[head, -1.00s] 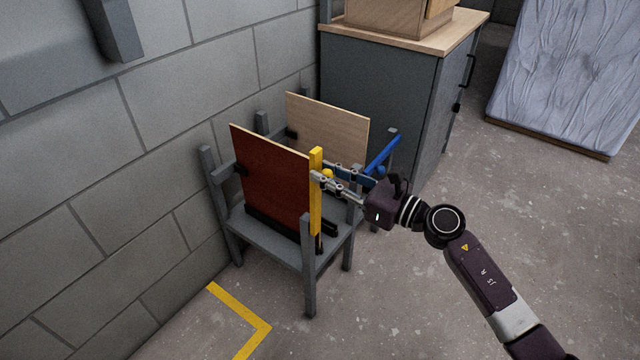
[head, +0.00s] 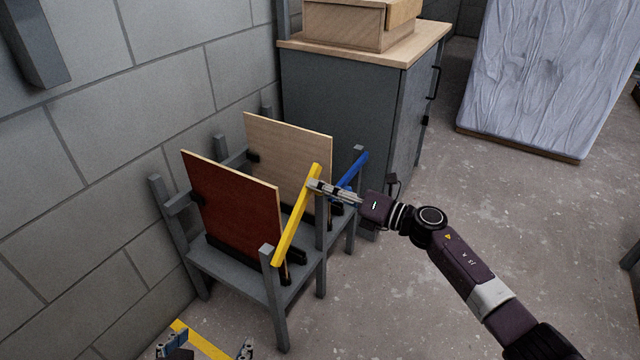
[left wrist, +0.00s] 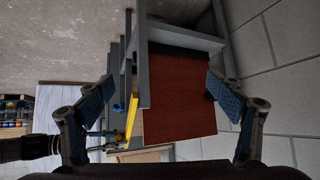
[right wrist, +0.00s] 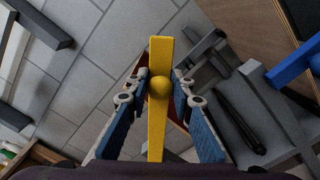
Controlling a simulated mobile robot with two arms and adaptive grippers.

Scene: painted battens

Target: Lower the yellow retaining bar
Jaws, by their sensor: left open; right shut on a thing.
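The yellow retaining bar (head: 297,216) slants across the open front of a grey rack, its low end at the near front post and its upper end leaning toward the blue bar. My right gripper (head: 318,187) is shut on it near its upper end. In the right wrist view the bar (right wrist: 159,52) with its round yellow knob (right wrist: 159,87) lies between the fingers (right wrist: 160,92). My left gripper (head: 208,346) is open and empty at the bottom of the head view. In the left wrist view its fingers (left wrist: 163,92) stand apart, with the rack and bar (left wrist: 132,116) beyond.
The grey rack (head: 236,272) holds a dark red panel (head: 233,208) and a pale wood panel (head: 287,150). A blue bar (head: 353,171) slants behind the right gripper. A grey cabinet (head: 335,105) stands behind. Open floor lies to the right.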

